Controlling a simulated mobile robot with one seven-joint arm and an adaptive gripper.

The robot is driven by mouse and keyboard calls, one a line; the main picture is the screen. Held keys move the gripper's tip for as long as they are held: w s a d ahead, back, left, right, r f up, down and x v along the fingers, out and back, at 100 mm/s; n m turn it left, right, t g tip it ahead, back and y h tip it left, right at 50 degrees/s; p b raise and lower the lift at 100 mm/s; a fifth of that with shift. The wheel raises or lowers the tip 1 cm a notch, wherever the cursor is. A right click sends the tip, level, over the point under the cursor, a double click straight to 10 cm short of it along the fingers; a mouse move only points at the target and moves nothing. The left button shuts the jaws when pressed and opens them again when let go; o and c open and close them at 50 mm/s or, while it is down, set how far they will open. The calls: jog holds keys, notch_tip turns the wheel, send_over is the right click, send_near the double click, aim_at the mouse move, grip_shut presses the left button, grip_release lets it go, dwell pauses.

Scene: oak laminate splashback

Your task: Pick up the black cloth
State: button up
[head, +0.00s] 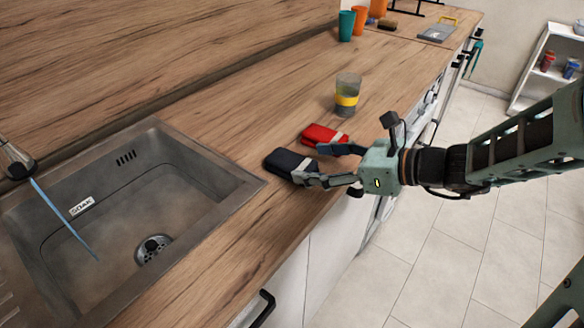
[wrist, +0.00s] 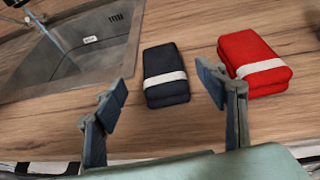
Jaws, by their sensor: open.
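The black cloth (head: 286,163) is a folded dark bundle with a pale band, lying on the wooden counter between the sink and a red cloth. It also shows in the wrist view (wrist: 166,84), whole and ahead of the fingers. My gripper (head: 322,165) is open and empty at the counter's front edge, its fingers pointing towards the cloths. In the wrist view the black cloth lies just beyond the gap between my fingertips (wrist: 163,90). In the head view one finger overlaps the near end of the black cloth; I cannot tell if they touch.
The folded red cloth (head: 322,135) with a white band lies close to the right finger in the wrist view (wrist: 256,65). The steel sink (head: 240,180) is to the left. A glass with a yellow band (head: 347,95) stands behind the cloths. Open counter lies around them.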

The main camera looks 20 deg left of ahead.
aim_at(298, 162)
jog(key=b+x, duration=0.1)
jog(key=x, duration=0.3)
jog(key=shift+a+f, duration=0.1)
jog(key=shift+f, duration=0.2)
jog(key=shift+w+a+f+b, duration=0.15)
jog(key=shift+w+a+b, duration=0.15)
jog(key=shift+a, duration=0.2)
jog(key=c, duration=1.2)
